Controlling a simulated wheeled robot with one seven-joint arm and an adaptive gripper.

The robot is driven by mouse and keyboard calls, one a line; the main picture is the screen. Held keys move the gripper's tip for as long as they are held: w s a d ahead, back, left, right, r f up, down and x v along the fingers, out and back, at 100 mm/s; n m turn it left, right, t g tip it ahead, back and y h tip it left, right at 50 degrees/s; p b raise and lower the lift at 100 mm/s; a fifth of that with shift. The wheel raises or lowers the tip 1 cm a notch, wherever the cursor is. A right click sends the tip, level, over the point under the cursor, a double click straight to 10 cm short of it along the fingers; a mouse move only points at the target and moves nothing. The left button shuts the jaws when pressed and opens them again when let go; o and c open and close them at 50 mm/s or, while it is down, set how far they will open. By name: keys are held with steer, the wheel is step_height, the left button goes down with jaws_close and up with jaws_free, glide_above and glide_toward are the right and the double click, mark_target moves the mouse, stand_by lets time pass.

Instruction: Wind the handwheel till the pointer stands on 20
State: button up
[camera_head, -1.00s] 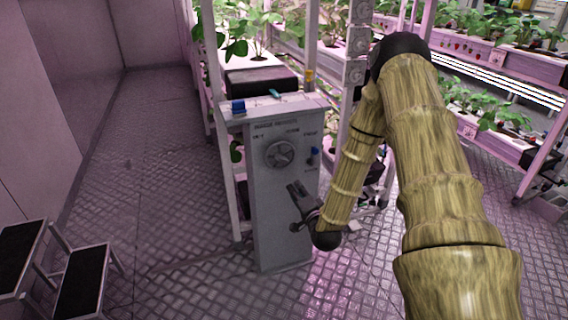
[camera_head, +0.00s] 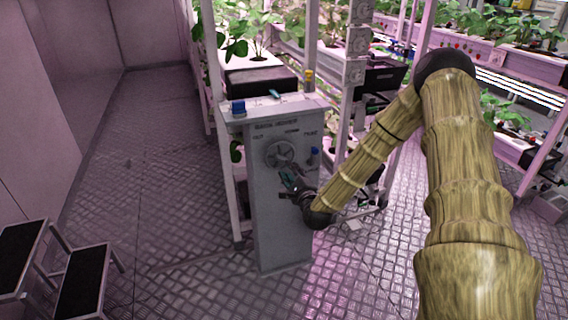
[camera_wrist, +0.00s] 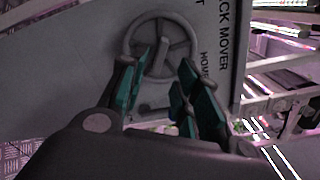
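The handwheel (camera_head: 280,154) is a grey spoked wheel on the upper front of a grey control post (camera_head: 283,220). In the wrist view the handwheel (camera_wrist: 161,44) shows its rim, spokes and a grip bar near its middle. My gripper (camera_head: 287,178) is just below the wheel in the head view. In the wrist view my gripper (camera_wrist: 158,80) has its teal-padded fingers spread apart, with the lower part of the wheel beyond and between them. I see nothing held, and cannot tell whether a finger touches the wheel. No pointer or number 20 can be made out.
A blue lever (camera_head: 315,153) sits right of the wheel. A blue block (camera_head: 238,107) and a yellow item (camera_head: 308,76) are on or near the post's top. Plant racks stand behind and right. A step stool (camera_head: 82,283) is at lower left; the left floor is clear.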

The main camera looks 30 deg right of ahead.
mark_target(281, 157)
steer(key=x, duration=0.6)
steer(key=shift+d, duration=0.1)
jaws_close()
